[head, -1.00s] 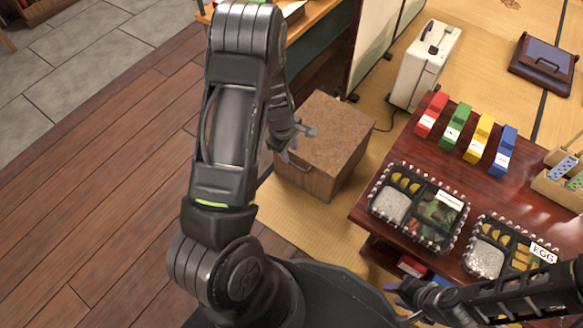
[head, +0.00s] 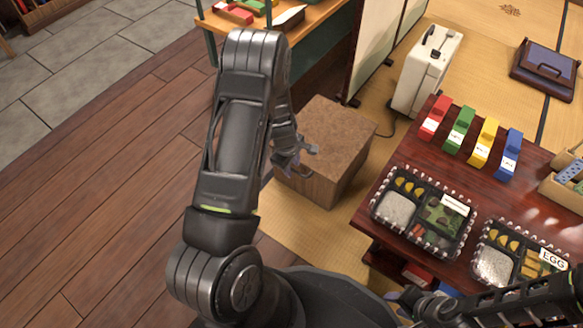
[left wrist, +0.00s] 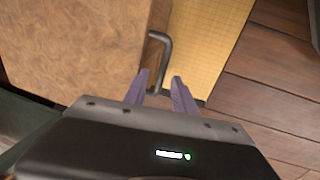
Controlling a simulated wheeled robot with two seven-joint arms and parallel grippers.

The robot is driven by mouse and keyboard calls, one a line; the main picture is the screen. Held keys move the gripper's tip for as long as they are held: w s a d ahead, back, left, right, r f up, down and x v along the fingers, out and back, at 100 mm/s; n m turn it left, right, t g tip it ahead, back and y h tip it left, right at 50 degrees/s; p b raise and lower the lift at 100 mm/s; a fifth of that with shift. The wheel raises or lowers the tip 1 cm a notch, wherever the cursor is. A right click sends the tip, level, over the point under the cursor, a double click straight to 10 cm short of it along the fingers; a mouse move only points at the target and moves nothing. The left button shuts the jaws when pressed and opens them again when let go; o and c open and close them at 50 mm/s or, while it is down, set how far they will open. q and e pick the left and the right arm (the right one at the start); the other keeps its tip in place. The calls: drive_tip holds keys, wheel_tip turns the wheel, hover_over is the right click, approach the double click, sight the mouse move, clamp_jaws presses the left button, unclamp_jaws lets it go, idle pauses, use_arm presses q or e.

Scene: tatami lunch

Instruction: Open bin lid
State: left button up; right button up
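The bin (head: 346,125) is a wooden box with a speckled brown lid, standing on the tatami left of the low table. The lid looks shut. In the left wrist view, the bin (left wrist: 70,45) fills the upper left, and a dark bent handle (left wrist: 164,50) juts from its side. My left gripper (head: 292,160) is at the bin's near left side and hides part of it. Its two purple fingers (left wrist: 160,90) are apart, with the handle just beyond their tips; contact is unclear. My right gripper (head: 398,300) is low beside the table's near edge, its fingers partly hidden.
The dark red table (head: 368,208) holds bento boxes (head: 425,212) and coloured blocks (head: 470,135). A white case (head: 425,72) stands behind the bin. A wooden counter (head: 322,28) is at the back. Wooden floor (head: 110,190) at left is clear.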

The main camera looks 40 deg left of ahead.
use_arm(q)
clamp_jaws()
idle(0.4)
idle(1.1)
